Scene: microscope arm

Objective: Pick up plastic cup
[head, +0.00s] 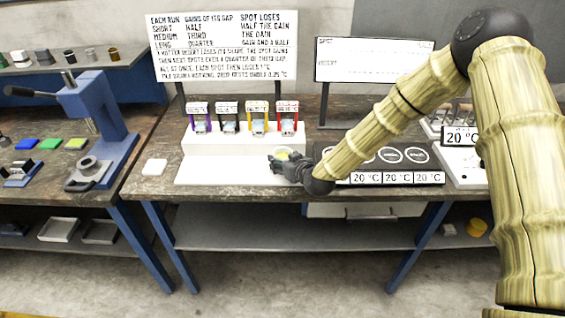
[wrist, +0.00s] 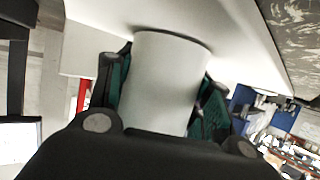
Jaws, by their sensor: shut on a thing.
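A pale grey plastic cup (wrist: 168,85) fills the middle of the wrist view, between the dark green-padded fingers of my gripper (wrist: 160,95). The fingers press on both sides of it, so my gripper is shut on the cup. In the head view my gripper (head: 279,162) is low over the front of the white stand on the middle table. A small part of the cup (head: 282,153) shows just behind it, with a yellowish top. I cannot tell whether the cup touches the stand.
Several labelled dispensers (head: 243,120) stand on the white stepped stand (head: 225,172) behind my gripper. To the right lies a dark panel with round spots (head: 418,156). A white block (head: 154,167) lies left, and a blue press (head: 100,125) stands on the left table.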

